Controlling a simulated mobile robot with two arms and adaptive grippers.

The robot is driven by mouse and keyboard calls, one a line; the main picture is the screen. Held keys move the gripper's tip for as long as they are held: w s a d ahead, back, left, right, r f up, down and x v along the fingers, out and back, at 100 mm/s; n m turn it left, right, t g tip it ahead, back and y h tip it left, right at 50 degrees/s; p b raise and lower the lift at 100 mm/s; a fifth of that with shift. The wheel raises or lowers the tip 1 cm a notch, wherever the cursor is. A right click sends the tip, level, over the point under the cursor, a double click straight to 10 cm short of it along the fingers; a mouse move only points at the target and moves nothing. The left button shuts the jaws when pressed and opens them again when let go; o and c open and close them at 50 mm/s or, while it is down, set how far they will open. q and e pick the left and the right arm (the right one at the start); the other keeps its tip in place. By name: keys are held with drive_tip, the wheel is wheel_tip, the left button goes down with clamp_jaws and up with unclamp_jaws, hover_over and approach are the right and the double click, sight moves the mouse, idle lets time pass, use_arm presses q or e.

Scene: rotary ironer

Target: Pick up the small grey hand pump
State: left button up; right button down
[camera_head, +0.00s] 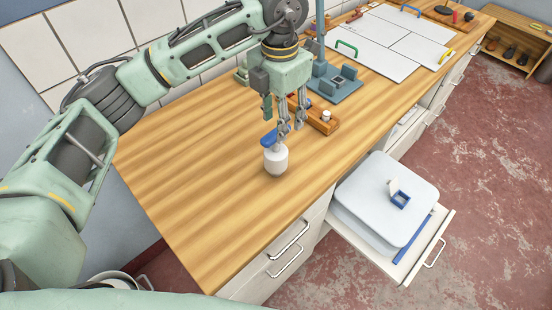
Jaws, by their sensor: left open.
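A small pale grey-white rounded body with a blue lever-like top, which looks like the hand pump (276,161), stands upright on the wooden worktop (200,180). My left gripper (284,122) points down from above, its fingers spread apart. Its fingertips are just above and behind the pump's body, close to the blue top. I cannot tell whether they touch it. The fingers hold nothing that I can see. My right gripper is out of view.
A wooden block with a white knob (326,116) and a blue-grey stand (338,84) are just behind the gripper. White panels (390,40) lie farther back. An open drawer (424,256) holding a pale board (385,200) juts out at right. The worktop left of the pump is clear.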

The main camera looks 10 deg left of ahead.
sight(276, 132)
use_arm(q)
drive_tip(key=f+p, duration=0.1)
drive_tip(key=f, duration=0.2)
drive_tip(key=f+p, duration=0.1)
drive_tip(key=shift+s+a+f+p, duration=0.15)
drive_tip(key=shift+a+f+p, duration=0.1)
drive_tip(key=shift+a+p, duration=0.1)
drive_tip(key=shift+f, duration=0.55)
drive_tip(key=c, duration=0.5)
clamp_jaws()
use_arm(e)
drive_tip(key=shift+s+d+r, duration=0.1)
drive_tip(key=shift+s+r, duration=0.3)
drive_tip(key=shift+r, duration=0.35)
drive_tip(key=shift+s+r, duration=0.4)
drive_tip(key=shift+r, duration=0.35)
